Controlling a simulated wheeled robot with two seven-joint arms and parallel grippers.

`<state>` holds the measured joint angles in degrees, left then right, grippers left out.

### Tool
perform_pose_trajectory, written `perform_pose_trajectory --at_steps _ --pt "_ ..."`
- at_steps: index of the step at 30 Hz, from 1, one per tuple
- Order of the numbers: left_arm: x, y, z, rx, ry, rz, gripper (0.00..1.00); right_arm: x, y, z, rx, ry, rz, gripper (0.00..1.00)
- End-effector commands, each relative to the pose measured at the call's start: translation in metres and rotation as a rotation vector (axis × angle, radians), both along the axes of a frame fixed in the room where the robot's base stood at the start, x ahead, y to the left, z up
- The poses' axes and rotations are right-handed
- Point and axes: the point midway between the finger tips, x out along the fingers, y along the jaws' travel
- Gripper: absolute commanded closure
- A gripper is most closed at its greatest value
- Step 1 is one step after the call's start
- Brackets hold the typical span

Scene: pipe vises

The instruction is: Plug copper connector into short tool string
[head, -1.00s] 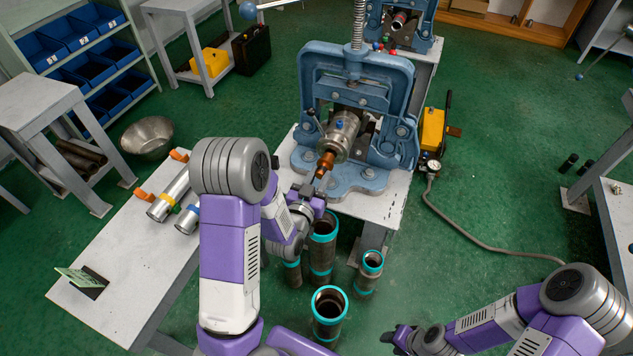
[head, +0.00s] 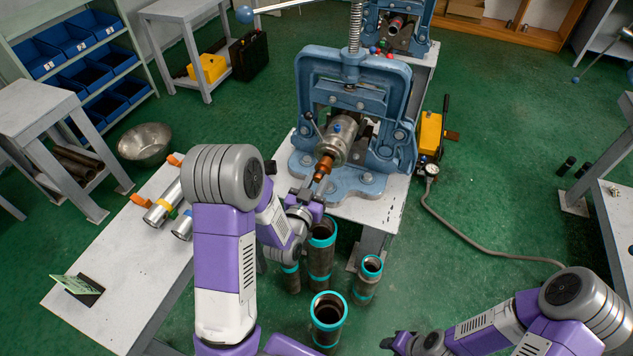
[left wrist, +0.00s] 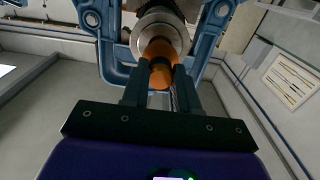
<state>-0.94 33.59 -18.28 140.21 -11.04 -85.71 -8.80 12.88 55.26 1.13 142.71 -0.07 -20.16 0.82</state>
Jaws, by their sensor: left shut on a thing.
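The copper connector (head: 323,168) is in line with the short tool string (head: 341,138), a silver cylinder held in the blue pipe vise (head: 356,100). My left gripper (head: 318,182) is shut on the connector's near end. In the left wrist view the two dark fingers grip the orange connector (left wrist: 159,66), and its far end meets the round silver face of the tool string (left wrist: 160,28). How deep it sits inside is hidden. My right gripper (head: 392,340) is low at the bottom of the head view, away from the vise; its fingers are too small to read.
Several dark pipes with teal rims (head: 327,312) stand on the floor below the vise table (head: 375,208). A white bench (head: 115,265) with silver cylinders (head: 163,203) is at left. A yellow pump (head: 430,133) with a hose lies right of the vise.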

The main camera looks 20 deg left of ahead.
Motion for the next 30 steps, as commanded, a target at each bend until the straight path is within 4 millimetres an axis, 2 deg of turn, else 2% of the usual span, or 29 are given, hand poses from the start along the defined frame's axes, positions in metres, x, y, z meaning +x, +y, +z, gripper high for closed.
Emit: perform_pose_trajectory --at_steps 18,30 --pt "0.021 0.001 0.000 0.000 -0.002 0.000 1.00 0.000 0.000 -0.006 0.000 0.000 0.000 0.57" --pt "0.022 0.001 0.001 0.000 -0.002 0.000 1.00 0.000 0.000 -0.006 0.000 0.000 0.000 0.57"
